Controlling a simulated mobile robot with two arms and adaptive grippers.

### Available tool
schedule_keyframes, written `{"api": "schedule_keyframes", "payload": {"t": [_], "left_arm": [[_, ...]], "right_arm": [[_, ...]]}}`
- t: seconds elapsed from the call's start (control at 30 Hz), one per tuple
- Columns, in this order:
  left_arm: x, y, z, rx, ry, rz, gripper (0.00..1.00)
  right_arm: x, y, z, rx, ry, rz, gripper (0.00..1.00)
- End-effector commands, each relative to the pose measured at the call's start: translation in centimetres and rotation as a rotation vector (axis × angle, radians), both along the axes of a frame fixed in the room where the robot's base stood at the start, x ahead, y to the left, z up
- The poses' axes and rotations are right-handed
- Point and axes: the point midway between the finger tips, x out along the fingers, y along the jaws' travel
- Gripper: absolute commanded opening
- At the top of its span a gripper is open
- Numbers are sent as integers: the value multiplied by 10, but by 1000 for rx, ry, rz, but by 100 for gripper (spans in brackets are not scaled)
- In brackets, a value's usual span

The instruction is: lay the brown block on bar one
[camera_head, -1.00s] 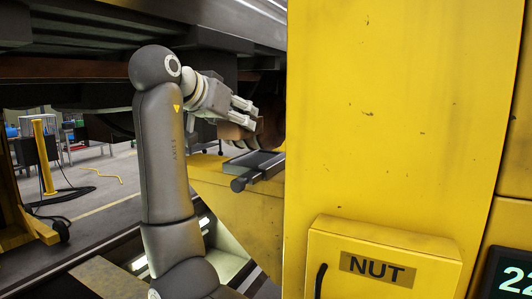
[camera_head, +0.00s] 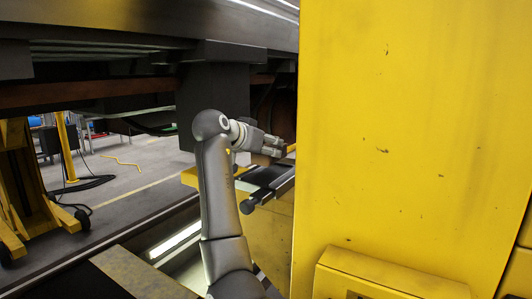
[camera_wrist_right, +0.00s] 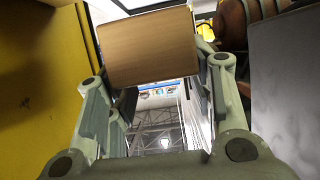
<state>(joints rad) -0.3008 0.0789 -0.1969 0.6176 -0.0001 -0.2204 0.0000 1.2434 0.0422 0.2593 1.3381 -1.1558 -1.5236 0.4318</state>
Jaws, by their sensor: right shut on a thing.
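My right gripper (camera_head: 280,146) is shut on the brown block, high over the floor by the yellow column. The block (camera_head: 262,159) shows only in part beneath the fingers in the head view. In the right wrist view the wood-coloured block (camera_wrist_right: 147,47) sits between the two finger linkages. Dark bars (camera_head: 272,186) stick out beside the yellow column, just below the gripper and block. I cannot tell which one is bar one, or whether the block touches a bar. My left gripper is not in view.
The tall yellow column (camera_head: 400,120) fills the right side and hides what is behind it. The dark railcar underside (camera_head: 90,55) hangs overhead. A yellow wheeled stand (camera_head: 25,190) is at the left. A lit pit lies below the arm.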

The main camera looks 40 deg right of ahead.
Motion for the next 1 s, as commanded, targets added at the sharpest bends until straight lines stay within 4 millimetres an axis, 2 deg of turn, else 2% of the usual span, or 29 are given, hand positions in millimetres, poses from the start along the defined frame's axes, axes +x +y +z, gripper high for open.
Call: {"api": "schedule_keyframes", "payload": {"t": [0.13, 0.4, 0.87, 0.9, 1.0], "left_arm": [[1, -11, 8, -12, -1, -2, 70], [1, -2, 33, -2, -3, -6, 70], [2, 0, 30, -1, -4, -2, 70], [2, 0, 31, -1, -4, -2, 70], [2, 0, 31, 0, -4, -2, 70]], "right_arm": [[5, -6, -7, 1, 1, 0, 16], [7, -8, -36, 0, 0, -1, 16], [7, -7, -47, -1, -2, 1, 16], [7, -7, -46, 1, -1, 1, 52], [7, -7, -46, 1, 0, 0, 65]]}}
